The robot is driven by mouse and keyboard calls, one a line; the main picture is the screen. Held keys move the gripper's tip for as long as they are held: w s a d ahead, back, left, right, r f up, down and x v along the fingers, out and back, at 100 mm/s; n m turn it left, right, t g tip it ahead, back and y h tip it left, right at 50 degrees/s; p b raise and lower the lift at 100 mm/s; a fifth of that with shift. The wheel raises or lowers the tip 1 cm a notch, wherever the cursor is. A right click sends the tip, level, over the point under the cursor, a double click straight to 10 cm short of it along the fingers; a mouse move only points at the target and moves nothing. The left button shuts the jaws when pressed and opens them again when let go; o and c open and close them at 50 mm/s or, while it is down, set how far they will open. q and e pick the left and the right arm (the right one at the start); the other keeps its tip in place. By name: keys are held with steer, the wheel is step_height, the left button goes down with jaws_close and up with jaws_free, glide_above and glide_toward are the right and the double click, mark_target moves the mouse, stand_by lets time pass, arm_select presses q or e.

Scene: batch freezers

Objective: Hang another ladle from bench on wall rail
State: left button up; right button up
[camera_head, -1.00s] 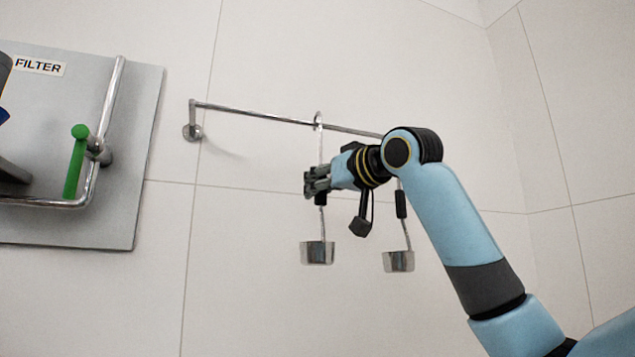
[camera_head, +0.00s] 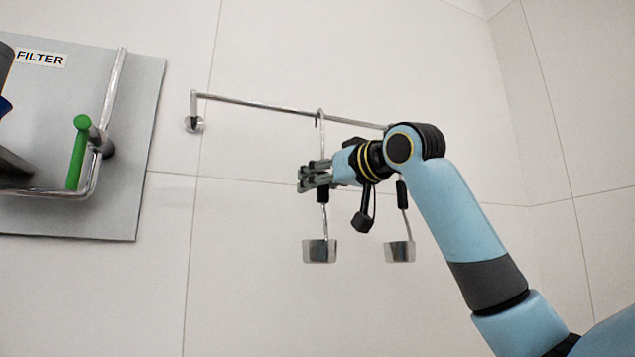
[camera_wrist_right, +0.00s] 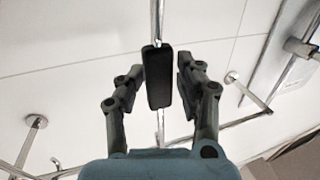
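The wall rail (camera_head: 260,105) runs across the tiled wall. One ladle (camera_head: 319,251) hangs upright with its hook at the rail and its steel cup low. Its black grip (camera_wrist_right: 157,77) stands between the fingers of my right gripper (camera_head: 305,177) in the right wrist view. The fingers (camera_wrist_right: 160,85) are open, with a gap on each side of the grip. A second ladle (camera_head: 400,251) hangs to the right, its top hidden behind my right arm. My left gripper is not in view. The bench is not in view.
A grey panel (camera_head: 130,130) labelled FILTER is at the left, with a bent steel pipe (camera_head: 115,85) and a green handle (camera_head: 77,155). A wall corner is at the right.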

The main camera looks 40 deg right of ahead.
steer(key=s, duration=0.7)
steer(key=shift+s+d, duration=0.15)
steer(key=shift+s, duration=0.15)
